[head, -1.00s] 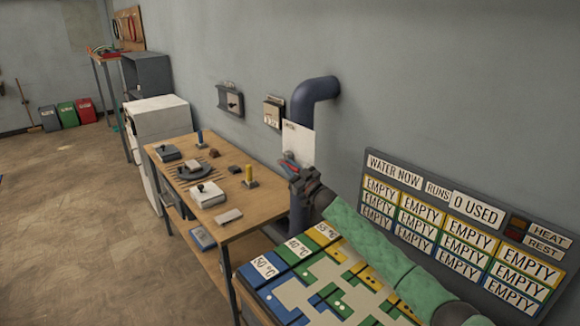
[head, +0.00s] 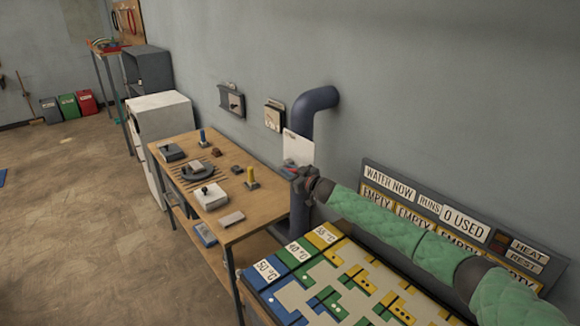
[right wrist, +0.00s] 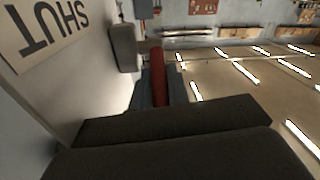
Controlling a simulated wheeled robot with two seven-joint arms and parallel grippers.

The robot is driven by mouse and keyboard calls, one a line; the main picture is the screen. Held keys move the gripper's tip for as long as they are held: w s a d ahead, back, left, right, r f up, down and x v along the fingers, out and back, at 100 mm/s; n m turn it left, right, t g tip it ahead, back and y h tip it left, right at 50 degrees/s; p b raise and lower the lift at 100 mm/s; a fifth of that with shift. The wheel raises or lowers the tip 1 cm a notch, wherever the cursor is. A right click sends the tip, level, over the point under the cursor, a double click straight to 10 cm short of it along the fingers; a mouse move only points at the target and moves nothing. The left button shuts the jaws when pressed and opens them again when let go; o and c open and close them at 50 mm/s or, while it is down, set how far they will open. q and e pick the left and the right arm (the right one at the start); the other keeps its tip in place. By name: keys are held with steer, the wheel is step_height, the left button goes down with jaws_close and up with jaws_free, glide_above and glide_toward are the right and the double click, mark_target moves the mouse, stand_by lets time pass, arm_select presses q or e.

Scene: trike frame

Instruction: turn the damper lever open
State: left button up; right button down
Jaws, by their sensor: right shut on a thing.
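The damper is on the dark blue stovepipe (head: 306,128) that comes out of the wall and bends down. A white plate (head: 298,147) stands in front of the pipe. Its lettering reads SHUT, upside down, in the right wrist view (right wrist: 45,28). The lever has a red round grip (right wrist: 158,75), seen beyond the dark finger pads in the right wrist view. My right gripper (head: 303,180) is at the lever just below the plate and is shut on it. The gripper hides most of the lever in the head view. My left gripper is not in view.
A wooden workbench (head: 240,226) with small blocks and tools stands left of the pipe. A board with coloured tiles (head: 330,262) lies below my right arm. A label panel (head: 375,170) stands behind the arm. Open floor (head: 80,220) is at left.

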steer(key=shift+w+r+p, duration=0.1)
steer(key=shift+r+p, duration=0.2)
steer(key=shift+p, duration=0.25)
steer(key=shift+w+r+g+h+p, duration=0.1)
steer(key=shift+r+g+h+p, duration=0.2)
steer(key=shift+g+h+p, duration=0.5)
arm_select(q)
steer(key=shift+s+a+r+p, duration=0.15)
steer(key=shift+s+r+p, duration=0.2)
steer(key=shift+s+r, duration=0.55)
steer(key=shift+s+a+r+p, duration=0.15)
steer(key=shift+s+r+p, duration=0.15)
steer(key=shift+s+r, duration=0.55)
arm_select(e)
steer(key=shift+w+a, duration=0.1)
steer(key=shift+a, duration=0.05)
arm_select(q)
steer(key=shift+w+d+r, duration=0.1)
arm_select(e)
steer(key=c, duration=1.4)
jaws_free()
steer(key=shift+o, duration=0.3)
steer(key=shift+r, duration=0.1)
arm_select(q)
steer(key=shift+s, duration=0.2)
